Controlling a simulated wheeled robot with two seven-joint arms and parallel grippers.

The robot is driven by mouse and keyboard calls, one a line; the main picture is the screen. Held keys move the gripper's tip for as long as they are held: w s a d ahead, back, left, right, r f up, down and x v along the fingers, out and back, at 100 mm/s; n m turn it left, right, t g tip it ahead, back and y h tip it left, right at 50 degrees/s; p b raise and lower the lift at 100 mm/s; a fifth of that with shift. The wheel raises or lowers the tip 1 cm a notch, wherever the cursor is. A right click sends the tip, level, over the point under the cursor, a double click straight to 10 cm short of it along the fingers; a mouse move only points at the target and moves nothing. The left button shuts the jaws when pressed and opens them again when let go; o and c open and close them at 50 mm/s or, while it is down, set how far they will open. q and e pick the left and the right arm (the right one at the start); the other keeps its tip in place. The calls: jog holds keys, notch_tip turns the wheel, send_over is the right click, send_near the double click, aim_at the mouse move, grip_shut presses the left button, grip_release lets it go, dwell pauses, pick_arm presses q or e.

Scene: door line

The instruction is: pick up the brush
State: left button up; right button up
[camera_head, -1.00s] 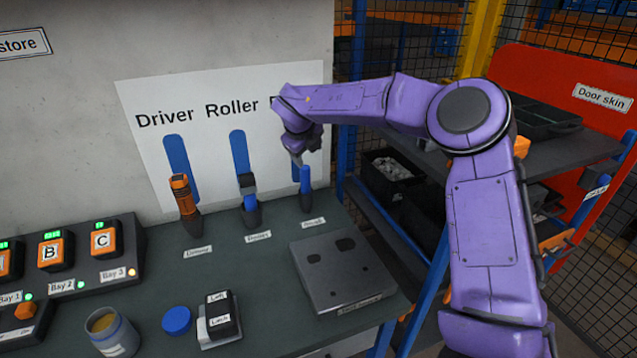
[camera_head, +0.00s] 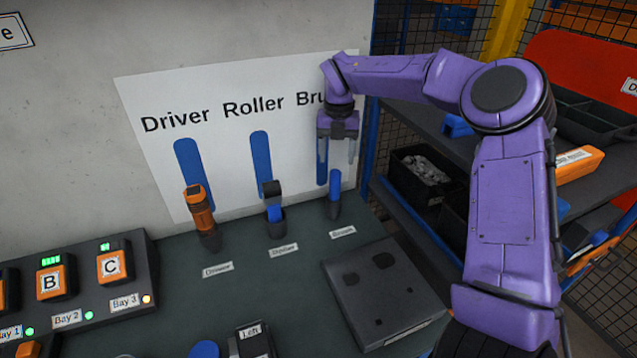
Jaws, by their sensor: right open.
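The brush (camera_head: 335,190) has a blue handle and stands upright in a dark holder at the back of the bench, behind a small label that looks like "Brush". My right gripper (camera_head: 337,158) points down just above the brush handle. Its two fingers are apart with nothing between them, and the handle's top is a little below the fingertips. The gripper and wrist cover part of the "Brush" heading and part of the blue outline on the white board (camera_head: 240,185). My left gripper is not in view.
An orange driver (camera_head: 200,212) and a blue roller (camera_head: 274,205) stand in holders left of the brush. A grey metal plate (camera_head: 385,290) lies in front of it. A battery charger (camera_head: 80,285) is at left. Shelving with a black bin (camera_head: 425,175) stands at right.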

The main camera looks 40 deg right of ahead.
aim_at(335, 184)
jog(key=shift+w+f, duration=0.1)
jog(key=shift+w, duration=0.05)
notch_tip(335, 184, down, 10)
jog(key=p, duration=0.2)
jog(key=shift+p, duration=0.3)
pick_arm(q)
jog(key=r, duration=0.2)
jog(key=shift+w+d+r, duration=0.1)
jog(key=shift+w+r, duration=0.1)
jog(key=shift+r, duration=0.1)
pick_arm(e)
jog(key=c, duration=1.1)
